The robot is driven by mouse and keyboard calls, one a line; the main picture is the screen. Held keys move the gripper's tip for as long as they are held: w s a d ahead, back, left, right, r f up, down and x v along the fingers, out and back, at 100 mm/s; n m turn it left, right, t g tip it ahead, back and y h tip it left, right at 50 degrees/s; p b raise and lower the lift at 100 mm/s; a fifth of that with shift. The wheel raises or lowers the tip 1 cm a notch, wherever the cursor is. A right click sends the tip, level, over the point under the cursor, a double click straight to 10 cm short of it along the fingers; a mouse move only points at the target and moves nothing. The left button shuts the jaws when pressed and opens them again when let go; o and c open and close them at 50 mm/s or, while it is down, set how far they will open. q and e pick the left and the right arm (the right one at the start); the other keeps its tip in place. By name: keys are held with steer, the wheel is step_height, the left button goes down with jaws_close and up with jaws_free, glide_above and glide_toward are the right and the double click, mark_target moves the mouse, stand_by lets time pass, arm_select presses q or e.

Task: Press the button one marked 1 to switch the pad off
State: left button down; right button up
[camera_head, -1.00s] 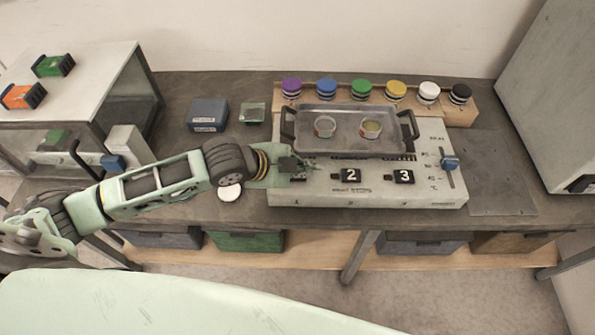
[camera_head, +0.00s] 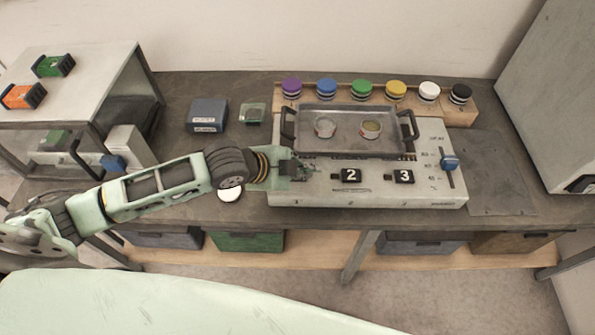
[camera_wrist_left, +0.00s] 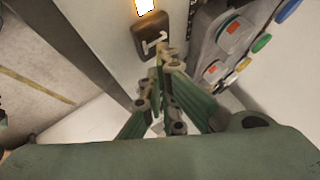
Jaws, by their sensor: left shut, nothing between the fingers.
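The grey pad (camera_head: 420,190) has dark buttons marked 2 (camera_head: 351,175) and 3 (camera_head: 404,176) along its front. My left gripper (camera_head: 303,172) is shut and empty over the pad's left front part and hides the button there in the head view. In the left wrist view, a dark button with a pale mark like a 1 (camera_wrist_left: 151,43) lies just beyond the shut fingertips (camera_wrist_left: 163,62). I cannot tell whether they touch it. A glowing white-orange light (camera_wrist_left: 145,6) is beside that button. My right gripper is not in view.
A tray (camera_head: 347,142) with two small tins sits on the pad, close behind my gripper. A blue slider knob (camera_head: 449,163) is at the pad's right. Several coloured-lid jars stand on a wooden rack (camera_head: 375,104) behind. A blue box (camera_head: 207,115) is at the left.

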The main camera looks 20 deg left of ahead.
mark_target(303, 183)
arm_select(q)
steer(key=shift+f, duration=0.3)
stand_by(0.5)
steer(key=shift+r+p, duration=0.7)
steer(key=shift+p, duration=0.15)
step_height(303, 183, up, 6)
steer(key=p, duration=0.6)
steer(key=shift+p, duration=0.4)
